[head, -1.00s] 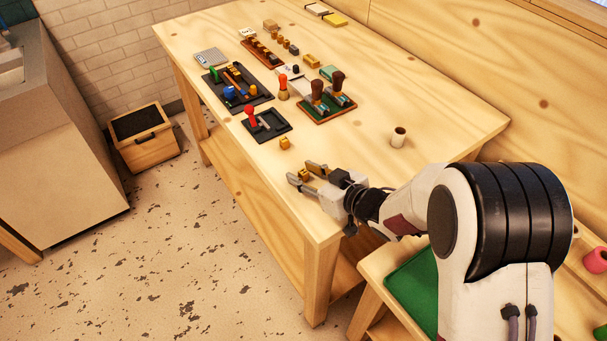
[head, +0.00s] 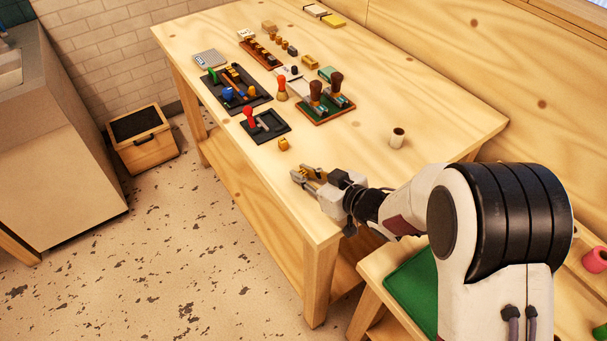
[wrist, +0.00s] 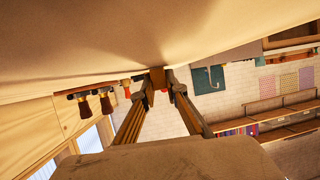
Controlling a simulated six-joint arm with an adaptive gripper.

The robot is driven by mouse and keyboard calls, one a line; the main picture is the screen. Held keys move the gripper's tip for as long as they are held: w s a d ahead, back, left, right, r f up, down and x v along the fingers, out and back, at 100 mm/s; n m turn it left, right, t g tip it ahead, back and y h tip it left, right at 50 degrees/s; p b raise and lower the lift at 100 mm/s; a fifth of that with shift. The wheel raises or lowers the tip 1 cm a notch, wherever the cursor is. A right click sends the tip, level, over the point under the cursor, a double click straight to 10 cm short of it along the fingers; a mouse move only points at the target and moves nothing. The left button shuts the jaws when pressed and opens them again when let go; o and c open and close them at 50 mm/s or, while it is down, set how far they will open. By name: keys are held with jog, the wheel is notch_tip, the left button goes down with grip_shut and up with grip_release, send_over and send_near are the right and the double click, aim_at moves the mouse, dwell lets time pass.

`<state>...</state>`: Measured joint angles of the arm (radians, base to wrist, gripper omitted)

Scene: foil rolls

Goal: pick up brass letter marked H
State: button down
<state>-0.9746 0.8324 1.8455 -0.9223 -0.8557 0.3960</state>
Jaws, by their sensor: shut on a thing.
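A small brass block (head: 301,173) is held between the fingertips of my gripper (head: 303,176), near the table's front edge. The wrist view also shows the brass block (wrist: 158,77) between the two fingertips (wrist: 158,85), against or very close to the table surface. No letter can be read on it. A second small brass block (head: 283,144) stands apart on the table, ahead of my gripper; its marking cannot be read either.
The wooden table (head: 375,80) carries a black tray with a red-handled tool (head: 265,126), a larger dark tray (head: 235,92), and a green-and-brown tray with dark-handled tools (head: 327,107). A small cup-like roll (head: 398,138) stands to the right. The tabletop between them is clear.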

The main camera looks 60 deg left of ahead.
aim_at(304, 174)
jog(key=shift+r, duration=4.95)
